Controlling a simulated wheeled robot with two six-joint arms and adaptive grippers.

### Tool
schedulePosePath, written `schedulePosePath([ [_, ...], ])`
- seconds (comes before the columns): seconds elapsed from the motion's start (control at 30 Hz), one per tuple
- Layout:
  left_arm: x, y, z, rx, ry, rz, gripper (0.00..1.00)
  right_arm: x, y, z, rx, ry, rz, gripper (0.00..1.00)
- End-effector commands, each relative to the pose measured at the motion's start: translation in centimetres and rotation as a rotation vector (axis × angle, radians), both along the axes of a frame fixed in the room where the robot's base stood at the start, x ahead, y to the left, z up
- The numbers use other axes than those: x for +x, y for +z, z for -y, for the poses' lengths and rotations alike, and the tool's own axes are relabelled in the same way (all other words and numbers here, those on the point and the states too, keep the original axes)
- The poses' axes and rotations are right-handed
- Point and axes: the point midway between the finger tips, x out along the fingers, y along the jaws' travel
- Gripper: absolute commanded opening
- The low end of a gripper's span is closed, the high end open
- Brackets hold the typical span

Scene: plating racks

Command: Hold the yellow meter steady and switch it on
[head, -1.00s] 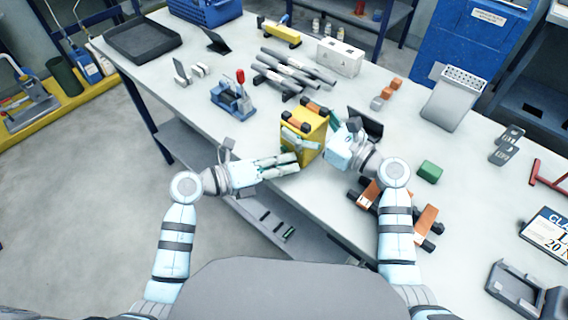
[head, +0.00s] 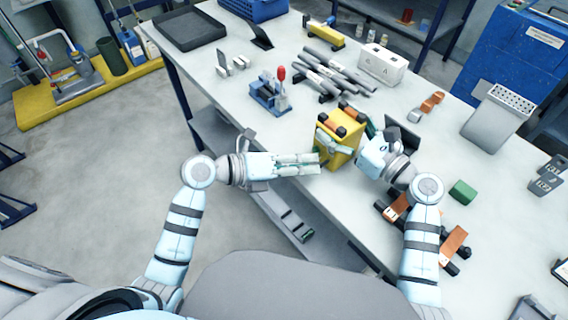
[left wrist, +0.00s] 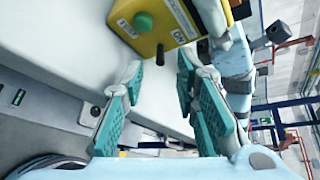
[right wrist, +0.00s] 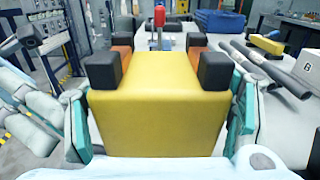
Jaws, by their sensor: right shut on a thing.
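The yellow meter (head: 341,139) stands near the front edge of the workbench and fills the middle of the right wrist view (right wrist: 158,118). It has black-and-orange corner pieces on top. In the left wrist view, its face shows a green round button (left wrist: 143,22) and an "ON" label (left wrist: 179,36). My right gripper (head: 347,139) is shut on the meter, a finger along each side.
A blue clamp device with a red handle (head: 270,94) stands left of the meter. Grey rods (head: 335,78) and a white socket box (head: 381,66) lie behind. A green block (head: 463,191) and orange-black parts (head: 452,243) are to the right. The bench's front edge lies near both arms.

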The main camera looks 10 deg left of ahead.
Motion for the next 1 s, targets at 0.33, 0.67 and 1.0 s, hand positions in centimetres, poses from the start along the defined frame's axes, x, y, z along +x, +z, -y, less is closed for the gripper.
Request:
schedulePosePath([
  [0.33,-4.1,2.5,-6.6,0.004,0.000,-0.002,0.28,0.0,0.0,0.0,-0.001,0.000,-0.001,0.31],
  [0.67,-4.4,2.7,-7.0,-0.002,0.000,-0.004,0.28,0.0,0.0,0.0,-0.001,0.000,-0.001,0.31],
  [1.0,-6.4,1.3,-5.7,-0.062,0.171,0.099,0.28,0.0,-0.1,0.0,-0.001,0.000,-0.001,0.31],
])
